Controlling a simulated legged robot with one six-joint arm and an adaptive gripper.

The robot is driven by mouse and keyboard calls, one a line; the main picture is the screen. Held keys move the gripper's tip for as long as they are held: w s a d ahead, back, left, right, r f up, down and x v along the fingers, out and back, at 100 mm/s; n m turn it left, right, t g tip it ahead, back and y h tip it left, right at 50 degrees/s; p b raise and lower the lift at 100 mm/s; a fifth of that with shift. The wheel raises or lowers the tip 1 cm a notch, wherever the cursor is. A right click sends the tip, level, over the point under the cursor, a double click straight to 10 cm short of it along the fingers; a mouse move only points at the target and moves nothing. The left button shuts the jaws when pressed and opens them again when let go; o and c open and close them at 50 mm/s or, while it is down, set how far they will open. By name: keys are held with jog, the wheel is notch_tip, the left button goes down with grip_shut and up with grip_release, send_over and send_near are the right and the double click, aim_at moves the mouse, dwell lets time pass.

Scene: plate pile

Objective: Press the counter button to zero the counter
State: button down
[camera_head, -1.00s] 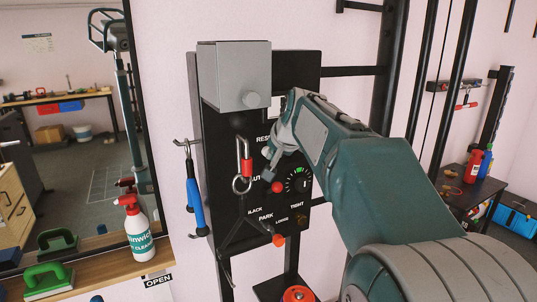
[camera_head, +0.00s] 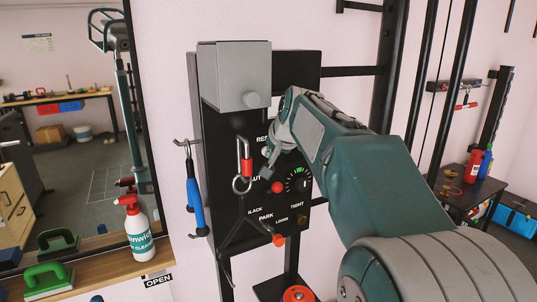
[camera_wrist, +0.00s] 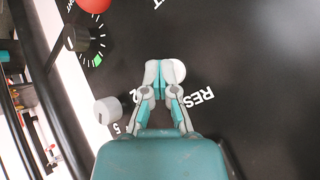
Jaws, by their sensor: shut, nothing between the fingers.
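The black control panel (camera_head: 226,185) stands upright against the wall. In the wrist view, a white round button (camera_wrist: 178,70) sits beside the printed RESET lettering (camera_wrist: 192,99). My gripper (camera_wrist: 157,68) is shut and empty, with its fingertips over the left part of this button, partly covering it. Whether the tips touch it cannot be told. In the head view my gripper (camera_head: 267,155) is at the panel face, and my arm hides the button and part of the lettering.
A grey box with a knob (camera_head: 232,75) juts out above. A red-tagged hook and ring (camera_head: 244,170) hang left of my gripper. A red ball knob (camera_head: 277,187) and a green-marked dial (camera_head: 298,180) are below. A grey knob (camera_wrist: 107,110) is left in the wrist view.

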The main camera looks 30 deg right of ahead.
jog(key=shift+s, duration=0.55)
jog(key=s, duration=0.5)
jog(key=shift+s+d, duration=0.15)
jog(key=shift+s, duration=0.25)
dwell(0.6)
